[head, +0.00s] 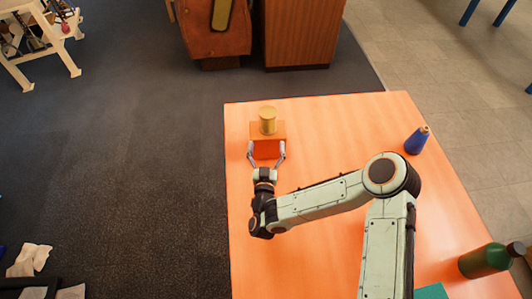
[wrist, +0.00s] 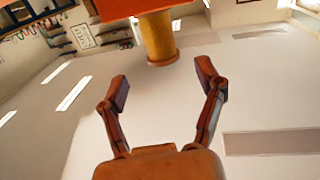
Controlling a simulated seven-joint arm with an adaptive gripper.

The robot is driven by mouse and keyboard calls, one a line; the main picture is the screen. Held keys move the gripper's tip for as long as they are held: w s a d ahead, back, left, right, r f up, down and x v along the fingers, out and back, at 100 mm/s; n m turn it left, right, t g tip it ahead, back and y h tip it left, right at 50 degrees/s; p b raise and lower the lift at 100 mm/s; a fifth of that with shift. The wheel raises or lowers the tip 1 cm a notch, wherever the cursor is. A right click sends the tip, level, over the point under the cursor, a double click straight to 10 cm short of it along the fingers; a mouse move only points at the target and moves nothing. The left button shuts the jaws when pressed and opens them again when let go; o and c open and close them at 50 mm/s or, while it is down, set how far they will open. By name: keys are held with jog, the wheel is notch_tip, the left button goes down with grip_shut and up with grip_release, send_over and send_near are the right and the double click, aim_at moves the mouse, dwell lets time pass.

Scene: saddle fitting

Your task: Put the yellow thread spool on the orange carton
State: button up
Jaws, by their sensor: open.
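The yellow thread spool (head: 267,121) stands upright on top of the orange carton (head: 267,148) near the table's far left corner. In the wrist view, which appears upside down, the spool (wrist: 158,40) hangs below the carton (wrist: 125,7), its end touching it. My gripper (head: 266,153) is on the near side of the carton in the head view, with its two fingers spread wide. In the wrist view my gripper (wrist: 162,84) is open and empty, and the spool lies beyond the fingertips, apart from both.
The orange table (head: 330,130) is clear around the carton. A blue bottle-like object (head: 416,141) stands at the right edge. A green bottle (head: 485,261) and a teal flat item (head: 430,291) are at the near right. Dark carpet lies to the left.

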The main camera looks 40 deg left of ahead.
jog(key=v, duration=0.3)
jog(key=shift+w, duration=0.15)
jog(key=w+d+r+g+h, duration=0.2)
jog(key=d+r+g+h, duration=0.15)
jog(key=d, duration=0.65)
jog(key=w+d+r+g+h, duration=0.15)
jog(key=d+g+h, duration=0.3)
jog(key=d, duration=0.55)
jog(key=s+d+r+m+g+h, duration=0.1)
jog(key=s+d+r+m+g, duration=0.2)
jog(key=s+d, duration=0.4)
jog(key=s+d+r+m+g, duration=0.3)
jog(key=s+d, duration=0.4)
jog(key=s, duration=0.6)
jog(key=shift+r+g+h, duration=0.4)
jog(key=shift+r, duration=0.45)
